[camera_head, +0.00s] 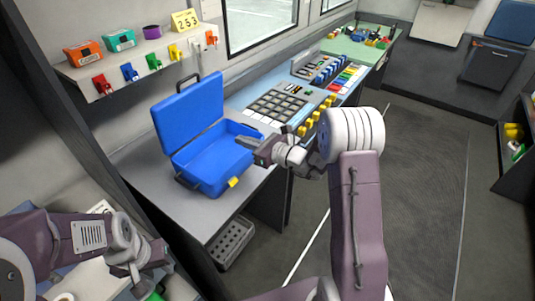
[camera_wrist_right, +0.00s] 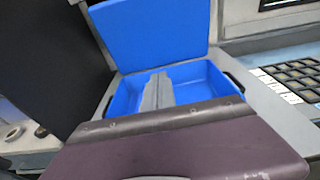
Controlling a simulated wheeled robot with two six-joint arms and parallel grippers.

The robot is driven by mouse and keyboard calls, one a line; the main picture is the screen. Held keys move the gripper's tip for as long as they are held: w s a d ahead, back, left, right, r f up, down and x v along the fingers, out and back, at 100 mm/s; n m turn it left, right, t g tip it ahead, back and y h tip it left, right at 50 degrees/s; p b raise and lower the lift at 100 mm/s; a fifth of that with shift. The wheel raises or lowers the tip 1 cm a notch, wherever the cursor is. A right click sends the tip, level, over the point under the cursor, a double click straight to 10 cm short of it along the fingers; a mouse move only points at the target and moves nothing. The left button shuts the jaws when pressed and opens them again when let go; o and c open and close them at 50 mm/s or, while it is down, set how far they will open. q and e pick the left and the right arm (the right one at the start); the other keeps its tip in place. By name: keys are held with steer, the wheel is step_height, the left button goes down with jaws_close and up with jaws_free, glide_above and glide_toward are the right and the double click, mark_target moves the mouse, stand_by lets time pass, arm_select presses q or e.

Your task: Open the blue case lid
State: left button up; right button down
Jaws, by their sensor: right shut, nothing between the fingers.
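The blue case (camera_head: 210,172) stands on the grey counter with its lid (camera_head: 190,113) raised upright at the back. The inside of the case looks empty. A yellow latch or tag (camera_head: 233,182) shows on its front. My right gripper (camera_head: 240,140) is shut and empty at the right side of the case, its tips over the opening. In the right wrist view the lid (camera_wrist_right: 150,32) stands up behind the open case (camera_wrist_right: 205,80), and my gripper fingers (camera_wrist_right: 158,85) show together over it. My left gripper (camera_head: 148,285) is low at the lower left, away from the case; its fingers are unclear.
A control panel with a keypad (camera_head: 277,104) and yellow knobs lies right of the case. A wall shelf (camera_head: 130,65) above holds coloured boxes, a number card and several hanging keys or tags. A grey crate (camera_head: 232,243) sits below the counter. The floor at right is clear.

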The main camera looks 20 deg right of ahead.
steer(key=f+v, duration=0.1)
steer(key=v, duration=0.8)
steer(key=shift+f+b, duration=0.2)
steer(key=shift+b, duration=0.1)
steer(key=shift+s, duration=0.1)
